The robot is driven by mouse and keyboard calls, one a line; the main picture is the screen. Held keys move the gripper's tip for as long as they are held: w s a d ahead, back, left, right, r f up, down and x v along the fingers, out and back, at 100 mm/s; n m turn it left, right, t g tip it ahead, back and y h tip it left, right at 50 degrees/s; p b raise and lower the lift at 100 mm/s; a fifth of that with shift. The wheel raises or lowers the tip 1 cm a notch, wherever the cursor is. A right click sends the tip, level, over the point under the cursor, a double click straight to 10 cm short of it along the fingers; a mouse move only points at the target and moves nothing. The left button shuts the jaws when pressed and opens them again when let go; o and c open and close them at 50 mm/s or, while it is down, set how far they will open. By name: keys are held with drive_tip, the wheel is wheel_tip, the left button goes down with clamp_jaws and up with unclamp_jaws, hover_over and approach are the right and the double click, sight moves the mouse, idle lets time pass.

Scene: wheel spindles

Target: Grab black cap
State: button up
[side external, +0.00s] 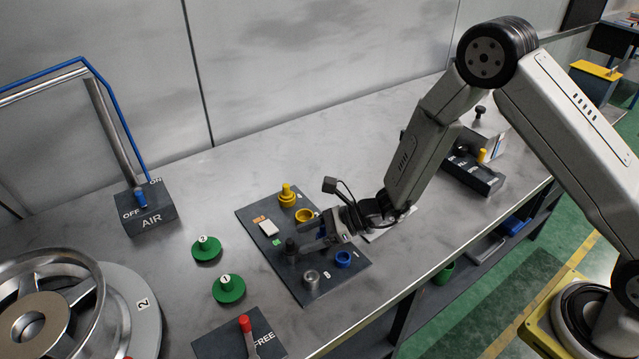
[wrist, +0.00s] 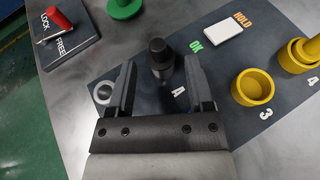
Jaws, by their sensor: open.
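The black cap (wrist: 158,58) is a dark upright cylinder with a narrower rounded top. It stands on the dark grey board (side external: 325,275) near its left side, and also shows in the side view (side external: 291,250). My gripper (wrist: 159,66) is open, with one finger on each side of the cap in the wrist view. Gaps show between the cap and both fingers. In the side view my gripper (side external: 309,240) is low over the board, its fingertips at the cap. The cap's lower part is partly hidden.
On the board are yellow parts (side external: 287,196), a blue ring (side external: 343,258), a metal ring (side external: 311,279) and a white block (side external: 269,228). Green discs (side external: 229,288) lie to the left. A LOCK/FREE switch (side external: 246,333) stands in front, an AIR switch box (side external: 148,207) at left.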

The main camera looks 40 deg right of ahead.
sight(290, 241)
drive_tip(key=shift+x, duration=2.15)
clamp_jaws()
